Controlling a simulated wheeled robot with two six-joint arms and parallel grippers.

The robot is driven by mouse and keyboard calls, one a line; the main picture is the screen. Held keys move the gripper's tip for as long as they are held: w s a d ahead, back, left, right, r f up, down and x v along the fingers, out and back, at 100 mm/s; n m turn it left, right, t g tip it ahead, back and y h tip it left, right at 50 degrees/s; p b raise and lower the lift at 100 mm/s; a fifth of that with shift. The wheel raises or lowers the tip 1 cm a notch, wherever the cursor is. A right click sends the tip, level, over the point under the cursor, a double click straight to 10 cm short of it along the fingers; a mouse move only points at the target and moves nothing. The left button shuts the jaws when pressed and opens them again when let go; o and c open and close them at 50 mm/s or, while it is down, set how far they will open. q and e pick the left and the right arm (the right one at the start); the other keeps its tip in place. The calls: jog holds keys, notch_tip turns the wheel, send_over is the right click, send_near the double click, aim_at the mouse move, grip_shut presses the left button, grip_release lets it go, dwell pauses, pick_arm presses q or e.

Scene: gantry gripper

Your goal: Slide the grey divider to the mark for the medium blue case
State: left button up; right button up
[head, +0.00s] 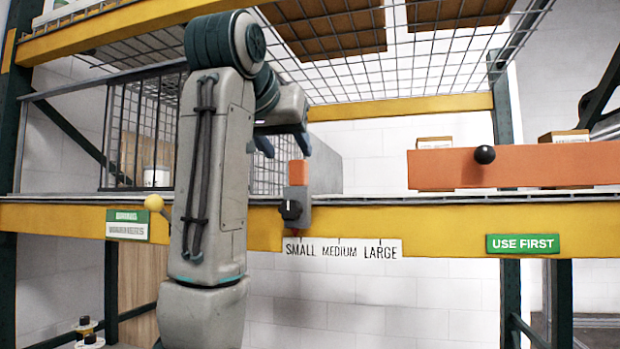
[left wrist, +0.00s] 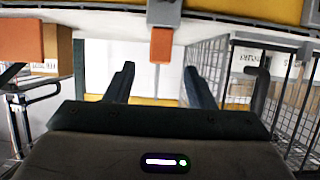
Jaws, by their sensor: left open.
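The grey divider (head: 326,167) stands on the shelf, its front end at the yellow beam. An upright orange tab (head: 298,172) tops its front bracket, which carries a black knob (head: 290,210). The bracket stands above the word SMALL on the white label strip (head: 342,249); MEDIUM and LARGE are to its right. My left gripper (head: 283,146) is open, just above and slightly left of the tab in the head view. In the left wrist view the tab (left wrist: 161,45) shows between the open fingers (left wrist: 159,70), with clear space on both sides. My right gripper is out of view.
A wire mesh panel (head: 155,130) and a white tin (head: 157,177) are left of my arm. An orange bar (head: 510,165) with a black knob crosses the shelf front at right. A yellow ball knob (head: 154,202) sticks out at left. The opening right of the divider looks clear.

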aim_at(296, 161)
pick_arm(q)
jog(key=shift+w+d+r, duration=0.2)
jog(key=shift+w, duration=0.1)
jog(key=p+x, duration=0.4)
jog(key=p, duration=0.2)
jog(key=shift+w+f, duration=0.25)
jog(key=shift+w, duration=0.1)
jog(key=p+x, duration=0.1)
jog(key=x, duration=0.2)
jog(key=shift+w+f, duration=0.1)
jog(key=shift+w, duration=0.1)
jog(key=shift+w+f+p, duration=0.15)
jog(key=shift+w+p, duration=0.1)
jog(key=shift+p, duration=0.05)
jog(key=shift+w+d+f, duration=0.1)
jog(key=shift+w+d, duration=0.05)
grip_shut()
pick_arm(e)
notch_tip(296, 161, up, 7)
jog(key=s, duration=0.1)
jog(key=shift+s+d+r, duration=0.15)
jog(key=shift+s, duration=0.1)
